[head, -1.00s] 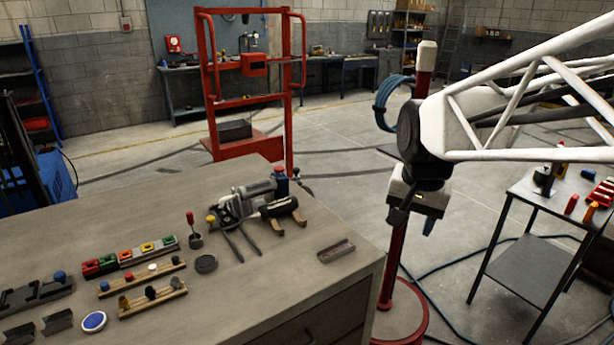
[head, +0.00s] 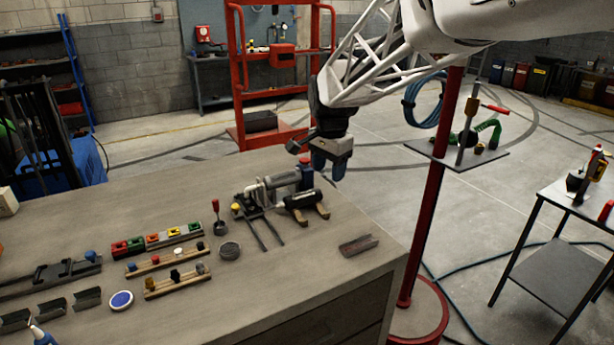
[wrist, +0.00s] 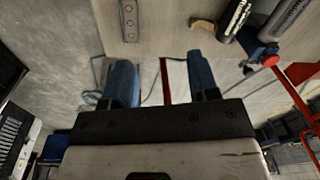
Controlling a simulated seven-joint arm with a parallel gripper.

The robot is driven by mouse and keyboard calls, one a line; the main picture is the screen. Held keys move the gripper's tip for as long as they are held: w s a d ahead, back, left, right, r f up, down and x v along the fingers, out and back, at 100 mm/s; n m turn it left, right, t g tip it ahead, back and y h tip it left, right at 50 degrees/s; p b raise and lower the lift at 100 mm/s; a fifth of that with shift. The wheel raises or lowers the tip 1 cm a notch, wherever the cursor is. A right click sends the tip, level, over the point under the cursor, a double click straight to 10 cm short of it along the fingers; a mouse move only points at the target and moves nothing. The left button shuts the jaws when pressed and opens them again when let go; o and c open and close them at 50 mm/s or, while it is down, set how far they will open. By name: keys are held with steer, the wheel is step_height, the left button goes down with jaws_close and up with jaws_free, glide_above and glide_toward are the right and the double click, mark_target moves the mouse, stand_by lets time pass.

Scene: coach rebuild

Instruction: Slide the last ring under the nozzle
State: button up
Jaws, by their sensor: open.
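My gripper (head: 329,170) hangs beyond the bench's far edge, just right of the bench device. Its two blue fingers stand wide apart with nothing between them in the wrist view (wrist: 162,75). The device (head: 275,186) has a silver cylinder and two dark prongs reaching forward over the bench; I cannot make out which part is the nozzle. A dark round piece (head: 229,250), perhaps a ring, lies flat on the bench in front of it, left of the prongs. My gripper is apart from both.
A black cylinder (head: 299,199) rests on a wooden cradle. A metal channel (head: 358,245) lies near the bench's right edge; it also shows in the wrist view (wrist: 130,20). Wooden racks (head: 177,281) and coloured blocks stand left. A red post (head: 430,200) rises right of the bench.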

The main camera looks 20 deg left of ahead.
steer(key=w+a+f+m, duration=0.1)
steer(key=w+a+f, duration=0.15)
steer(key=a, duration=0.55)
steer(key=w+a+f+m, duration=0.1)
steer(key=w+a+f, duration=0.15)
steer(key=a, duration=0.55)
steer(key=m+g, duration=0.1)
glide_above(235, 206)
step_height(235, 206, down, 7)
steer(key=shift+w+r, duration=0.1)
steer(key=shift+r, duration=0.05)
steer(key=shift+f, duration=3.95)
steer(key=shift+c, duration=0.5)
jaws_close()
